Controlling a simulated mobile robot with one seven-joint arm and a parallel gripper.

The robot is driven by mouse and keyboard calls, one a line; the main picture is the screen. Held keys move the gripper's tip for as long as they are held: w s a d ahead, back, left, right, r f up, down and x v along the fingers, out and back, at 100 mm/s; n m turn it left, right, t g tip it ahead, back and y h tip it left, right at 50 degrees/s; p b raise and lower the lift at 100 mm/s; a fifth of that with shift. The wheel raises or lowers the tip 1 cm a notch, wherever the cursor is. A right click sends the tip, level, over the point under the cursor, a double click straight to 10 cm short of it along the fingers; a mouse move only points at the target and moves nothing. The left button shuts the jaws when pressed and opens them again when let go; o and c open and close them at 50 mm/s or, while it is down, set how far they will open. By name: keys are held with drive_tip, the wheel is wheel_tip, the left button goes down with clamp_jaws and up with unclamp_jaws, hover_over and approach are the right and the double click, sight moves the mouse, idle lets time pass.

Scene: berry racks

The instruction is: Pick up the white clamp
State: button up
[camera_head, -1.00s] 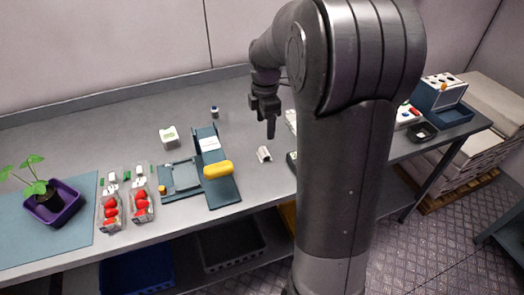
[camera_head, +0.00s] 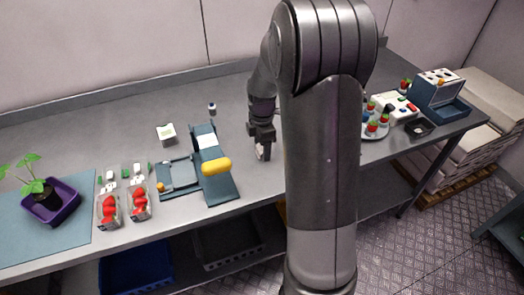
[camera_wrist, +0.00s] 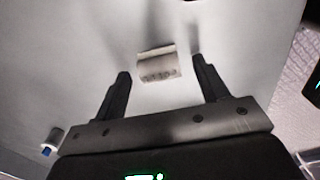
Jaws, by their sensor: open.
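The white clamp (camera_wrist: 157,65) lies on the grey table in the wrist view, a small pale block with a ridged near face. It sits between and a little beyond the fingertips of my gripper (camera_wrist: 161,78), with a gap to each finger. My gripper is open and empty. In the head view my gripper (camera_head: 264,157) points down close to the table, right of the yellow-handled device. There the clamp is mostly hidden behind the fingers.
The blue device with a yellow handle (camera_head: 217,165) stands left of my gripper. Two clear boxes of red berries (camera_head: 139,202) and a purple tray (camera_head: 65,210) are further left. A small white-and-blue bottle (camera_head: 212,109) stands behind. The table (camera_head: 110,125) is clear around the clamp.

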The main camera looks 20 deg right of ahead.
drive_tip(key=shift+c, duration=0.6)
drive_tip(key=c, duration=0.9)
drive_tip(key=shift+r, duration=0.1)
